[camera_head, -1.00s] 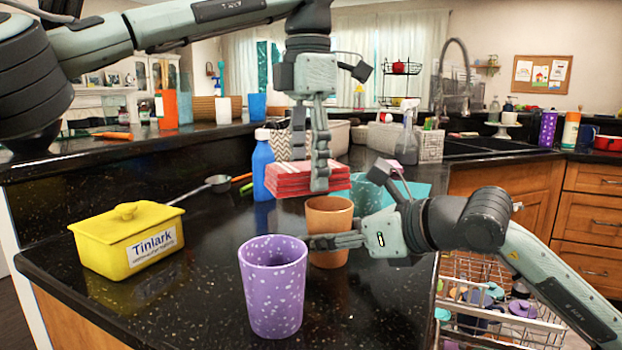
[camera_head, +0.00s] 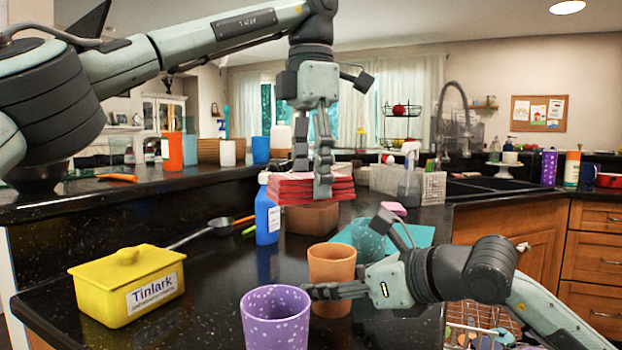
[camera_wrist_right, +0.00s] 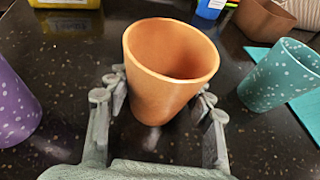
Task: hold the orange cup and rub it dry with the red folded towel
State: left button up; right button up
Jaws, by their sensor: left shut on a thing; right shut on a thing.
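The orange cup (camera_head: 331,265) stands upright, its open mouth up. My right gripper (camera_head: 330,290) is shut around its side; in the right wrist view a finger lies on each side of the cup (camera_wrist_right: 165,85). I cannot tell whether the cup's base touches the counter. My left gripper (camera_head: 311,182) points down and is shut on the red folded towel (camera_head: 290,190), which has pale stripes on top. The towel hangs above and behind the orange cup, apart from it.
A purple speckled cup (camera_head: 275,318) stands left of the orange cup. A teal speckled cup (camera_head: 368,238) is on a teal mat (camera_head: 418,235) behind right. A blue bottle (camera_head: 267,215), brown container (camera_head: 313,220) and yellow box (camera_head: 128,285) are on the dark counter.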

jog(key=o, duration=1.3)
